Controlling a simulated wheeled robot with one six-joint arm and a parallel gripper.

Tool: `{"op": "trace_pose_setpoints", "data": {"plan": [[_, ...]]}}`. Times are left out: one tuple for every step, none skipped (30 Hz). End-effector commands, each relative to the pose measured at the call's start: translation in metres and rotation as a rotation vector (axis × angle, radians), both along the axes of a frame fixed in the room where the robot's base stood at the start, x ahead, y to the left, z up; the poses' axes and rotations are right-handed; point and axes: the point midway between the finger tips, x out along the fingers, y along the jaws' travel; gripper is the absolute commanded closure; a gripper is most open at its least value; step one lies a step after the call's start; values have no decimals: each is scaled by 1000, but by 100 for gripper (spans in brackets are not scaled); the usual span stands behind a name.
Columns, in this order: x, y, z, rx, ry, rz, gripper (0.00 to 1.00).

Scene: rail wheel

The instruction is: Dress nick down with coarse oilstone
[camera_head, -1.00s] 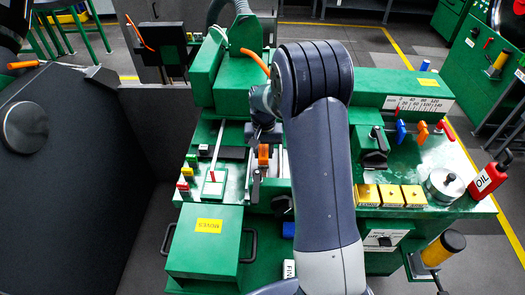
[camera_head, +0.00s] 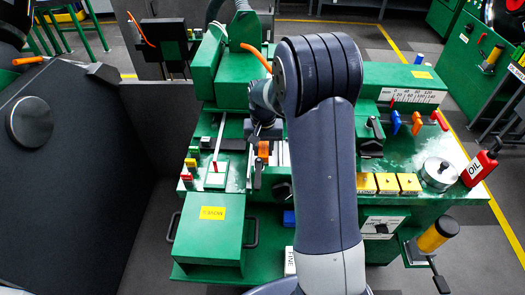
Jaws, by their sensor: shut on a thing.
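My gripper (camera_head: 264,133) is at the end of my bent arm, low over the middle of the green machine. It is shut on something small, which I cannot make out. An orange piece (camera_head: 263,150) shows just below the fingers, but I cannot tell whether it is held or part of the machine. A white block lettered FINE (camera_head: 290,262) lies at the front, partly behind my arm. A blue block (camera_head: 289,218) lies behind it. No block marked coarse can be read, and the nick is too small or hidden to see.
The green machine carries a MOVES box (camera_head: 212,212) at front left. Yellow blocks (camera_head: 388,183), a round metal pot (camera_head: 440,175) and a red OIL bottle (camera_head: 479,168) stand at right. Coloured levers (camera_head: 417,123) stick up behind them. A yellow-black handle (camera_head: 437,235) juts out at front right.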

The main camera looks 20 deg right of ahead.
Motion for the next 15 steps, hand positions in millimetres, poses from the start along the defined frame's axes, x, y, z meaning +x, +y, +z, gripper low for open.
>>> {"op": "trace_pose_setpoints", "data": {"plan": [[-2, 0, 6, 0, 4, 0, 97], [-2, 0, 9, 0, 4, 0, 97], [-3, -1, 13, 0, 4, 0, 97], [-3, -1, 15, 0, 4, 0, 97], [-3, -1, 18, 0, 4, 0, 97], [-4, -1, 22, 0, 3, 1, 97], [-4, -1, 24, 0, 3, 1, 97], [-5, -1, 27, 0, 3, 1, 97], [-5, -2, 31, 0, 3, 1, 97], [-5, -2, 34, 0, 3, 1, 97], [-6, -2, 36, 0, 3, 1, 97], [-6, -2, 40, 0, 3, 1, 97], [-7, -2, 43, 0, 3, 1, 97], [-7, -2, 45, 0, 4, 1, 97], [-8, -3, 48, 0, 4, 1, 97]]}}
